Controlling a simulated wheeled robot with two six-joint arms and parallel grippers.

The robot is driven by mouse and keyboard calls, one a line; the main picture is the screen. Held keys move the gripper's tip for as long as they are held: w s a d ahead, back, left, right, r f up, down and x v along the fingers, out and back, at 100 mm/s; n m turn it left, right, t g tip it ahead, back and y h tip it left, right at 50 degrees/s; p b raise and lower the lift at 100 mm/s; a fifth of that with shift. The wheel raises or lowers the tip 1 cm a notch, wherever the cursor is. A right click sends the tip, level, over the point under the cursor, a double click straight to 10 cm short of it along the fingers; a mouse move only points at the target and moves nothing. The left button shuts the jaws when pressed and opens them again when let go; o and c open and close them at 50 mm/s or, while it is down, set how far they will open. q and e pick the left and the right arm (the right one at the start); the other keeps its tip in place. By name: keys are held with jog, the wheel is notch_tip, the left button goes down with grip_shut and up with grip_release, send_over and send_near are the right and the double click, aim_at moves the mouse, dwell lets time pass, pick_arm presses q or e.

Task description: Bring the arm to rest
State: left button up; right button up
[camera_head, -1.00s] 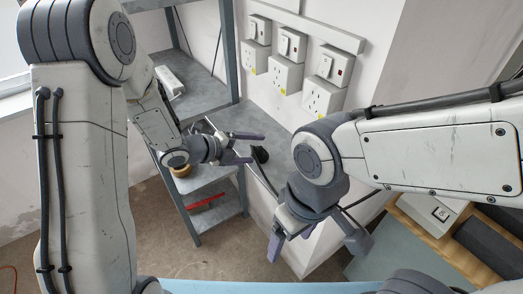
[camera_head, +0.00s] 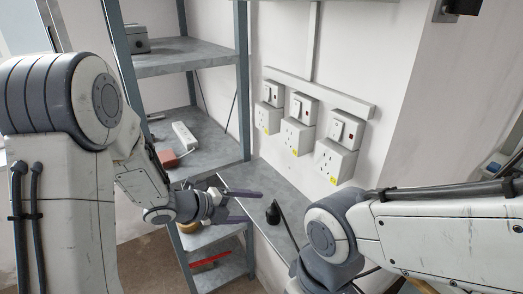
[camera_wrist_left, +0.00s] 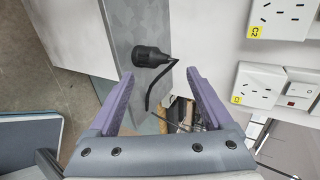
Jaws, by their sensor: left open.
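My left arm comes in from the left in the head view. Its gripper (camera_head: 250,206) is open, its purple fingers apart with nothing between them. It hangs in front of the shelf unit, left of a black plug (camera_head: 273,213) on the grey ledge. In the left wrist view the open fingers (camera_wrist_left: 160,95) point toward the black plug (camera_wrist_left: 147,57) and its cable, which lie beyond the fingertips, apart from them. My right arm (camera_head: 440,235) crosses the lower right of the head view; its gripper is out of the frame.
Three white sockets with switches (camera_head: 333,160) are on the wall above the grey ledge (camera_head: 243,178). A metal shelf unit (camera_head: 190,57) at the left holds a white power strip (camera_head: 185,136) and a reddish block (camera_head: 168,158). A red object (camera_head: 211,258) lies on a lower shelf.

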pick_arm(q)
jog(key=s+d+r+n+g+y, duration=0.1)
jog(key=s+n+g+y, duration=0.2)
jog(key=s+n, duration=0.7)
jog(key=s+d+r+n+g+y, duration=0.1)
jog(key=s+n+g+y, duration=0.3)
jog(key=s+n, duration=0.7)
jog(key=s+r+y, duration=0.1)
jog(key=s, duration=0.4)
jog(key=shift+s+d+n+y, duration=0.3)
jog(key=shift+s+d+y, duration=0.05)
jog(key=shift+s+y, duration=0.05)
jog(key=shift+r, duration=0.1)
